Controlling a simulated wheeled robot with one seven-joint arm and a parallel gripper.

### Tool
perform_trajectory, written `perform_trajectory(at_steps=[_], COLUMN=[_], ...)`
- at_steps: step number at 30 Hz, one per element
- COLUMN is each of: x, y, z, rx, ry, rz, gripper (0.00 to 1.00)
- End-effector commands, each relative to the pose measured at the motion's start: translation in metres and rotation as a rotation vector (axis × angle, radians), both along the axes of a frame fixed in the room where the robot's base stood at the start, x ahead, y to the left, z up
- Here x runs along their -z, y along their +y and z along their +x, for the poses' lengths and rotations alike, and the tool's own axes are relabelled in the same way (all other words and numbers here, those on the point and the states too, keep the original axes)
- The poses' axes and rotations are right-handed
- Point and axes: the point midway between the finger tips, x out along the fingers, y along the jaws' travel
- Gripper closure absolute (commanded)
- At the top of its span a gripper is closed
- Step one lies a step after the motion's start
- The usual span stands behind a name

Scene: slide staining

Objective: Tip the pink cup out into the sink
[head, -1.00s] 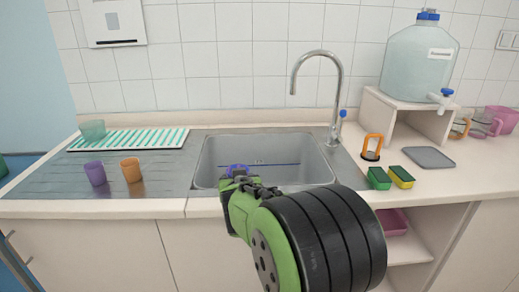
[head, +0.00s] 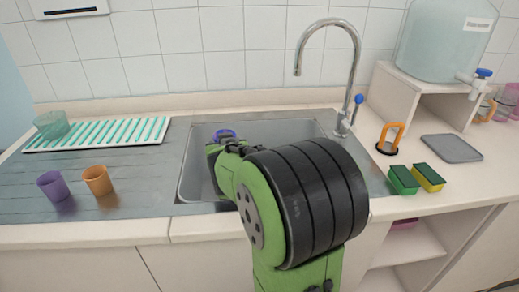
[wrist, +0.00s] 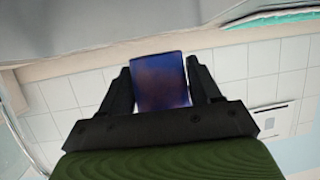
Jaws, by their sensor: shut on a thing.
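My gripper (head: 217,144) is shut on a blue-purple cup (head: 225,134), over the left part of the sink (head: 187,172) in the head view. My arm hides most of the cup and much of the sink. In the wrist view, the cup (wrist: 160,84) sits between the two black fingers (wrist: 160,70), dark blue with a reddish tint low down. That view is turned over, with the counter at the top. I cannot see into the cup. The held cup does not look pink; a pink vessel (head: 512,92) stands at the far right edge.
A purple cup (head: 56,186) and an orange cup (head: 98,180) stand on the left drainer. A greenish glass (head: 51,124) stands at the striped rack (head: 75,146). The tap (head: 354,75) rises behind the sink. Sponges (head: 404,180) and an orange-handled item (head: 391,137) lie right.

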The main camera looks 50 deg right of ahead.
Motion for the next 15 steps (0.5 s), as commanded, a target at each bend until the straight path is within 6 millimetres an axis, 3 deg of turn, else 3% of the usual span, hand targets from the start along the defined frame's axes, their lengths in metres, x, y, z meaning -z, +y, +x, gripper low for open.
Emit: perform_trajectory(at_steps=[15], x=[0.024], y=[-0.014], z=[-0.002], rx=[0.006], ry=[-0.017], rz=[0.182], gripper=[0.68])
